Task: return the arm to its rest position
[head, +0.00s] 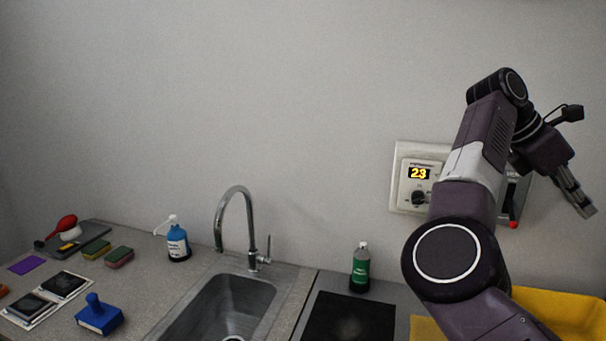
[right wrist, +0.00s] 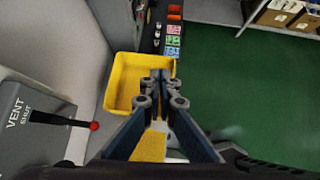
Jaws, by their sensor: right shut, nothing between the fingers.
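My right arm rises from the lower right in the head view, bent at the elbow. Its gripper (head: 582,205) points down and to the right, held in the air right of the wall panel and above the counter. In the right wrist view the right gripper (right wrist: 160,88) is shut and empty, its fingers together over the near side of a yellow tray (right wrist: 117,100). My left gripper is not in view.
A wall control panel (head: 405,190) reading 23 is partly behind my arm. A vent box (right wrist: 30,130) with a red-tipped lever (right wrist: 65,120) is close by the gripper. A sink (head: 225,305), green bottle (head: 360,270) and blue bottle (head: 178,245) stand left. Green floor (right wrist: 250,110) is clear.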

